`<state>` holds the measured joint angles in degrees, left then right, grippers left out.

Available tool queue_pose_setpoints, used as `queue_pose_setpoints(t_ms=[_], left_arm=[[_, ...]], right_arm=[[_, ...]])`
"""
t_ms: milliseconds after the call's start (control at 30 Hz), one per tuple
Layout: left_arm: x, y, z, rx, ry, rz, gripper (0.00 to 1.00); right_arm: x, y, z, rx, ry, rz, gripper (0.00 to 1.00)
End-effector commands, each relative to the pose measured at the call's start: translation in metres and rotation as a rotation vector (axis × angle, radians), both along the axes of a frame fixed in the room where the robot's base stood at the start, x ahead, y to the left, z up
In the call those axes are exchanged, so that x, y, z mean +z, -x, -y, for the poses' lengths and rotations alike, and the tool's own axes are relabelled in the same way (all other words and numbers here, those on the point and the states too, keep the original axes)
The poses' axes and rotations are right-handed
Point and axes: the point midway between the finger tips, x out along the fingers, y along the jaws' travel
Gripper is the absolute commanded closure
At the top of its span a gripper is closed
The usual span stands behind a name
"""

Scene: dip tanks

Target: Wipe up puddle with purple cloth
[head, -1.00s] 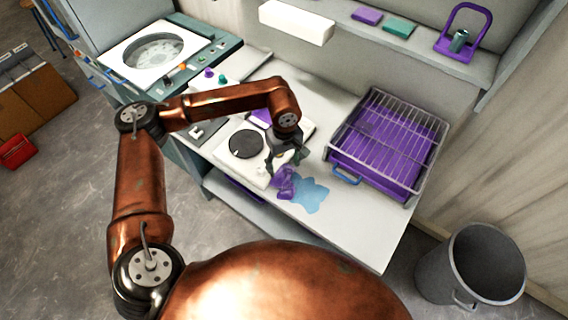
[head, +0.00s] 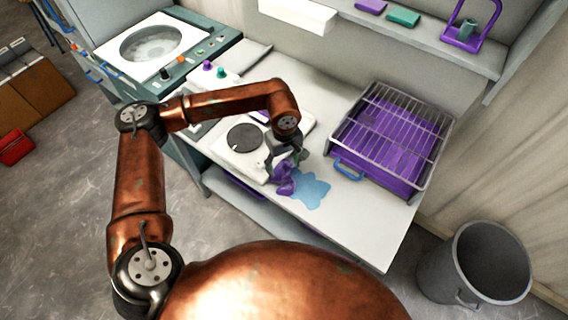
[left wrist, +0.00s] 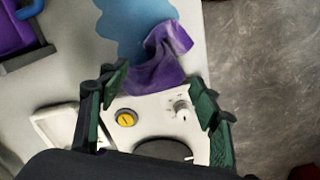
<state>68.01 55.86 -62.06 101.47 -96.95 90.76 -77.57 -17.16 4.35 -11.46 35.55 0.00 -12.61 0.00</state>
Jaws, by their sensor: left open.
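The purple cloth (head: 284,180) lies crumpled on the counter, at the left edge of a blue puddle (head: 311,190). In the left wrist view the cloth (left wrist: 158,60) overlaps part of the puddle (left wrist: 128,24) and reaches the edge of a white device. My left gripper (head: 290,163) is just above the cloth in the head view. In the left wrist view its green-padded fingers (left wrist: 163,92) are spread apart, with the cloth beyond and between their tips. It holds nothing. My right gripper is not in view.
A white device with a dark disc (head: 244,138) stands left of the cloth. A purple tray with a wire rack (head: 347,148) sits to the right. The counter front (head: 362,232) is clear. A grey bin (head: 473,268) stands on the floor.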

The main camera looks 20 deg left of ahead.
Motion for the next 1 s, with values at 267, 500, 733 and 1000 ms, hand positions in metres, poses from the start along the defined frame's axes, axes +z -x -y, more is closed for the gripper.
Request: queue_pose_setpoints(t_ms=[267, 500, 733, 1000], left_arm=[[0.0007, -0.0001, 0.0000, 0.000, 0.001, 0.001, 0.45], [0.0007, -0.0001, 0.0000, 0.000, 0.001, 0.001, 0.54], [0.0007, -0.0001, 0.0001, 0.000, 0.001, 0.001, 0.63], [0.0006, -0.0001, 0.0001, 0.000, 0.001, 0.001, 0.73]], right_arm=[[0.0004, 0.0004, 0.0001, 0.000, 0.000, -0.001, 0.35], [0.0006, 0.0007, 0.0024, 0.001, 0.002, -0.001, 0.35], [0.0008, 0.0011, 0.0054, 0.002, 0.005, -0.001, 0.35], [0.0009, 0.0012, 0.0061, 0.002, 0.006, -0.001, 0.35]])
